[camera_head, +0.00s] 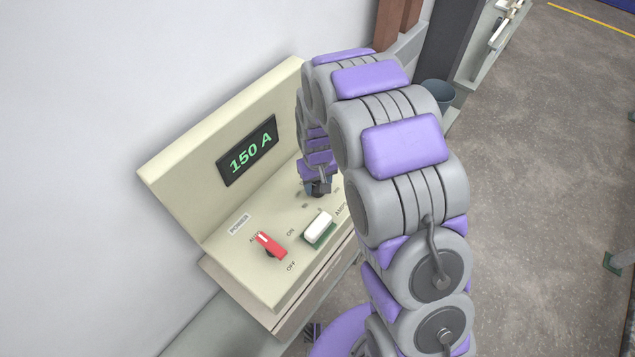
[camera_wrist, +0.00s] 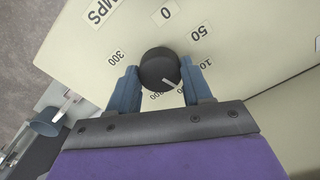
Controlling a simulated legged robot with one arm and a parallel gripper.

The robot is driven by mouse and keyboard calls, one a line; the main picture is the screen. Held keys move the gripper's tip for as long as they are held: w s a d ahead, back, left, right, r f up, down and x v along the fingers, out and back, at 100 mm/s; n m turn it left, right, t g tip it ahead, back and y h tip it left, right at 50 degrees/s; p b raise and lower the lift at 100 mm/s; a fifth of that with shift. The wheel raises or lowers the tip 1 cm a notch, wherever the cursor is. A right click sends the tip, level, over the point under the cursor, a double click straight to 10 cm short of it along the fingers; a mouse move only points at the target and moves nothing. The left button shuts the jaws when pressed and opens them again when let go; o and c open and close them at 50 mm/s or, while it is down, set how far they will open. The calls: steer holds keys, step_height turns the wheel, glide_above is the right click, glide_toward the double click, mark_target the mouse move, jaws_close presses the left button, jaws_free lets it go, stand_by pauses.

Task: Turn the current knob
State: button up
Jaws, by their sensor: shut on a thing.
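The current knob (camera_wrist: 158,66) is a round black dial on the cream control panel (camera_wrist: 255,40), with a short white pointer line angled to the lower right in the wrist view. Printed numbers ring it; 0, 50 and 300 are readable and others are partly covered. My gripper (camera_wrist: 161,76) has its two blue-grey fingers shut on opposite sides of the knob. In the head view my gripper (camera_head: 317,187) is at the panel's right part, and the arm hides the knob there. The green display (camera_head: 251,150) reads 150 A.
A red lever switch (camera_head: 270,246) with POWER and OFF labels sits left of my gripper. A white switch on a green base (camera_head: 318,228) stands close in front of it. A wall is behind the panel. A grey bucket (camera_head: 437,94) stands beyond. Open floor lies to the right.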

mark_target(316, 185)
steer(key=shift+w+r+m, duration=0.1)
steer(key=shift+w+m, duration=0.05)
steer(key=shift+m, duration=1.15)
steer(key=shift+a+m, duration=0.1)
steer(key=shift+m, duration=0.2)
steer(key=o, duration=1)
steer(key=shift+o, duration=0.2)
step_height(316, 185, up, 17)
steer(key=shift+p, duration=0.35)
steer(key=shift+a, duration=0.1)
